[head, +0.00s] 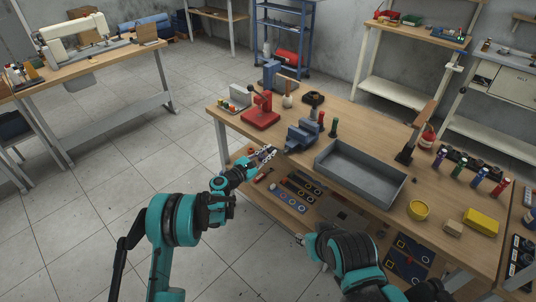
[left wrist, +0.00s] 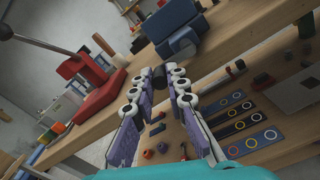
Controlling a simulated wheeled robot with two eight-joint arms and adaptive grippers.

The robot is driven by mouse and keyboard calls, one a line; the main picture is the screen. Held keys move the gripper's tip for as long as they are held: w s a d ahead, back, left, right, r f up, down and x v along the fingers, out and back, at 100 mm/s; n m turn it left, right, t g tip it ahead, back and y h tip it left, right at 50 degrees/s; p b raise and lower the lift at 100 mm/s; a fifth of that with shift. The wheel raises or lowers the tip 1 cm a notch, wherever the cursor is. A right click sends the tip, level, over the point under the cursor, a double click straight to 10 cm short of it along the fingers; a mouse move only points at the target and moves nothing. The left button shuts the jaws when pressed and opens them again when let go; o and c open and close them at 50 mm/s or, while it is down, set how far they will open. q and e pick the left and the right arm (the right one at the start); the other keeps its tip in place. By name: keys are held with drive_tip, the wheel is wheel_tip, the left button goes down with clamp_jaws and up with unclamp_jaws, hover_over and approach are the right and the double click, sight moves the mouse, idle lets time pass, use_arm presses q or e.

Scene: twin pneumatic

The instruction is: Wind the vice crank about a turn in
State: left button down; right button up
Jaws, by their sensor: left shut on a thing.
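The blue vice (head: 303,133) stands at the front edge of the wooden workbench, and its body also shows in the left wrist view (left wrist: 172,28). My left gripper (head: 268,152) is at the near-left side of the vice, in front of the bench edge. In the left wrist view its purple fingers with white rollers close from both sides on the dark crank handle (left wrist: 159,78). The fingers hide most of the crank. My right gripper (head: 301,239) is low in front of the bench, far from the vice, and its fingers are too small to read.
A red press (head: 261,111) stands left of the vice, and a grey tray (head: 358,174) lies to its right. A lower shelf (head: 290,208) with tools and rings lies below the bench top.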

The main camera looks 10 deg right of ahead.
sight(273, 148)
use_arm(q)
drive_tip(key=r+m, duration=0.1)
drive_tip(key=m, duration=0.3)
drive_tip(key=s+d+r+m, duration=0.1)
drive_tip(key=m, duration=0.3)
drive_tip(key=s+r+m, duration=0.1)
drive_tip(key=r+m, duration=0.1)
drive_tip(key=m, duration=0.2)
drive_tip(key=shift+s+d+m, duration=0.1)
drive_tip(key=shift+d+m, duration=0.2)
drive_tip(key=shift+d, duration=0.05)
drive_tip(key=s+m, duration=0.1)
drive_tip(key=m, duration=0.2)
drive_tip(key=s+d+m, duration=0.1)
drive_tip(key=m, duration=0.3)
drive_tip(key=s+d+m, duration=0.1)
drive_tip(key=m, duration=0.3)
drive_tip(key=shift+s+d+f, duration=0.1)
drive_tip(key=shift+d+f, duration=0.1)
drive_tip(key=shift+d, duration=0.05)
drive_tip(key=shift+s+d+f+m, duration=0.2)
drive_tip(key=shift+f+m, duration=0.15)
drive_tip(key=shift+m, duration=0.9)
drive_tip(key=shift+s+d+f+m, duration=0.15)
drive_tip(key=shift+s+f+m, duration=0.2)
drive_tip(key=shift+m, duration=0.95)
drive_tip(key=shift+s+d+f+m, duration=0.15)
drive_tip(key=shift+f+m, duration=0.25)
drive_tip(key=shift+m, duration=0.85)
